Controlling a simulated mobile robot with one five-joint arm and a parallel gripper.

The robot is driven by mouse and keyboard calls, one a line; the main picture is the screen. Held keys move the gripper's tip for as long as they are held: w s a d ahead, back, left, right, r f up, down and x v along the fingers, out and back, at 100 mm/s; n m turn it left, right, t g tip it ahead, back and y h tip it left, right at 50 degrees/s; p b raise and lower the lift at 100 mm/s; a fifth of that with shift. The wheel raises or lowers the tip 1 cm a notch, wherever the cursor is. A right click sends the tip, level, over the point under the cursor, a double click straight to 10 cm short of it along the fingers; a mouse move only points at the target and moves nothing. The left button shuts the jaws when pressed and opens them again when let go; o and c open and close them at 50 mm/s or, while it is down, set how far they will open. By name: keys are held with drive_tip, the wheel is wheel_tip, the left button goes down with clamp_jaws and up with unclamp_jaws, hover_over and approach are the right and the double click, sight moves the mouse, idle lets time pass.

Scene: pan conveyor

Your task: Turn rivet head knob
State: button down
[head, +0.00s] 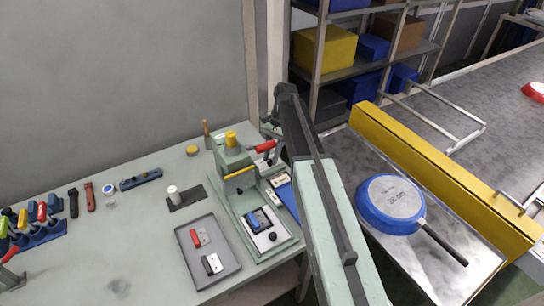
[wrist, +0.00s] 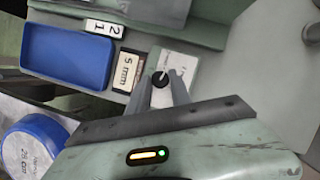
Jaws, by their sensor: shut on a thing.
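The rivet head knob (wrist: 160,77) is a small round black knob with a white pointer line. It sits on a pale labelled plate (wrist: 180,67) in the wrist view. The fingers of my gripper (wrist: 159,83) are on either side of it, shut on it. The pointer runs slantwise in the picture. In the head view the press (head: 235,166) is pale green with a yellow cap and a red handle. My arm stands in front of its right side, and I cannot make out the knob there.
A blue bin (wrist: 65,57) and a "5 mm" card (wrist: 128,69) lie near the knob. A blue pan (head: 390,203) lies on the metal surface to the right. A grey tray (head: 222,276) with a red and a dark part stands left of the press.

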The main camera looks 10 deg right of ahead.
drive_tip(key=shift+w+n+h, duration=0.15)
drive_tip(key=shift+n+h, duration=0.15)
drive_tip(key=shift+n, duration=0.6)
drive_tip(key=c, duration=1.2)
unclamp_jaws()
drive_tip(key=p+v, duration=0.7)
drive_tip(key=v, duration=0.1)
drive_tip(key=shift+w+a, duration=0.1)
drive_tip(key=shift+a, duration=0.05)
drive_tip(key=shift+f, duration=0.1)
